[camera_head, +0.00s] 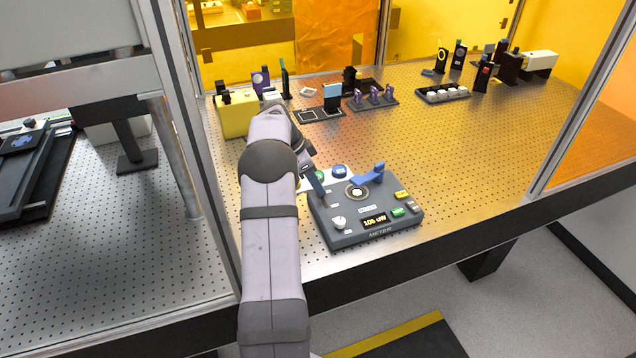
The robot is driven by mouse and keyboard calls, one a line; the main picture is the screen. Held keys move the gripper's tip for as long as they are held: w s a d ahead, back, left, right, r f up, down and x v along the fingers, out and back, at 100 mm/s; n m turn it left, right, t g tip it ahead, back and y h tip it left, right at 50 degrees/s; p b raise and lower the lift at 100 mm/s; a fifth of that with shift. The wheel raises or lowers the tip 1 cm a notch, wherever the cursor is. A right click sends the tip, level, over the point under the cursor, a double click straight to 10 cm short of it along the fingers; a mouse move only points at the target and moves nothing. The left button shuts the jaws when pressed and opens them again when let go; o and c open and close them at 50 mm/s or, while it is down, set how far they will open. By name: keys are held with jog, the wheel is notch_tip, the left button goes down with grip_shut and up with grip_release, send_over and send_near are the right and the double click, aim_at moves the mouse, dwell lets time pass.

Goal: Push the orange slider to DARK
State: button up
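The dark grey meter box (345,238) sits on the perforated table near its front edge. I cannot make out an orange slider on it; it may be hidden at the box's left side, where my gripper is. My gripper (317,187) points down at the left part of the box, its fingers blue-grey and close to the top face. Whether they touch it, or are open or shut, I cannot tell. The box bears a lit display (375,221) that appears to read 105 uW, a white knob (339,222) and a blue lever (368,175) over a round dial.
Green (397,212) and yellow (402,195) buttons sit at the box's right. A yellow block (233,117), a dark tray with purple parts (373,99) and a tray of white pieces (443,93) stand farther back. Metal frame posts flank the opening. The table right of the meter is clear.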

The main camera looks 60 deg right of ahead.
aim_at(329, 206)
jog(key=shift+p+x, duration=0.35)
jog(key=shift+x, duration=0.8)
jog(key=shift+c, duration=0.6)
grip_shut()
jog(key=shift+s+a+b, duration=0.3)
jog(key=shift+s+b, duration=0.1)
jog(key=shift+b, duration=0.2)
jog(key=shift+s+a+b, duration=1.05)
jog(key=shift+s+a, duration=0.3)
jog(key=shift+a, duration=0.05)
jog(key=shift+o, duration=0.6)
grip_release()
jog(key=shift+s+a, duration=0.1)
